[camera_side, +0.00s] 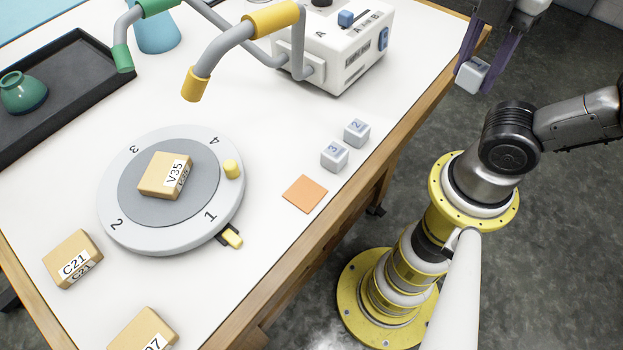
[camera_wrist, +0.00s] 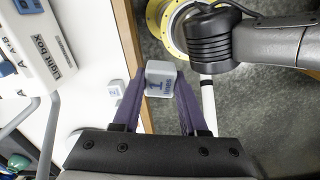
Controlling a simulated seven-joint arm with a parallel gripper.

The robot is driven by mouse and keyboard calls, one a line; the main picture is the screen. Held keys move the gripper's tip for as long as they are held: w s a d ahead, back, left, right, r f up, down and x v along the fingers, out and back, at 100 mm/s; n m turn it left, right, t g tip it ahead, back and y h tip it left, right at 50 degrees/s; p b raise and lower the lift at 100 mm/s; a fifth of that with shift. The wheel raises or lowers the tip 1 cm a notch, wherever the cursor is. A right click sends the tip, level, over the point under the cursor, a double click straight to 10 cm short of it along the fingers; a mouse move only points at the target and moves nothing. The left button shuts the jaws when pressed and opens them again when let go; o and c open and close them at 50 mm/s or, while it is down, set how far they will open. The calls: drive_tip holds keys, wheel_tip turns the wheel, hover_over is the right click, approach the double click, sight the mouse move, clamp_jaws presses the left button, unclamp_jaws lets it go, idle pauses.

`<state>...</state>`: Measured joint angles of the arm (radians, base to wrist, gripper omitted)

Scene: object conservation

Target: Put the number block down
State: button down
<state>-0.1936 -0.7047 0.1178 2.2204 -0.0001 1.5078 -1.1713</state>
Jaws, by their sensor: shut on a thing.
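My gripper (camera_side: 475,72) is at the upper right in the side view, shut on a pale grey number block (camera_side: 473,76). In the wrist view the same block (camera_wrist: 160,82) shows a 1 between the two purple fingers. In the side view the block appears past the table's right edge, in the air; its height is hard to tell. Two like blocks, marked 2 (camera_side: 356,132) and 3 (camera_side: 334,156), stand on the white table. An orange square (camera_side: 305,194) lies bare near them by the table's edge.
A round turntable (camera_side: 118,196) with numbered positions bears a tan block V35 (camera_side: 164,176). A tan block C21 (camera_side: 72,259) stands left of it. A white light box (camera_side: 335,50) with grey tubes stands at the back. A dark tray (camera_side: 85,85) lies at the left.

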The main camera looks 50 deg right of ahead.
drive_tip(key=w+a+r, duration=0.1)
drive_tip(key=w+a, duration=0.3)
drive_tip(key=a, duration=0.1)
drive_tip(key=n, duration=0.2)
hover_over(305, 193)
drive_tip(key=f, duration=1)
drive_tip(key=shift+s+d+f, duration=0.1)
drive_tip(key=shift+s+d, duration=0.1)
drive_tip(key=shift+d, duration=0.05)
drive_tip(key=shift+w+a+f, duration=0.1)
drive_tip(key=shift+a+f, duration=0.05)
drive_tip(key=shift+f, duration=0.8)
drive_tip(key=shift+w+a+f, duration=0.1)
drive_tip(key=shift+f, duration=0.85)
drive_tip(key=shift+f, duration=0.15)
drive_tip(key=shift+c, duration=2.2)
unclamp_jaws()
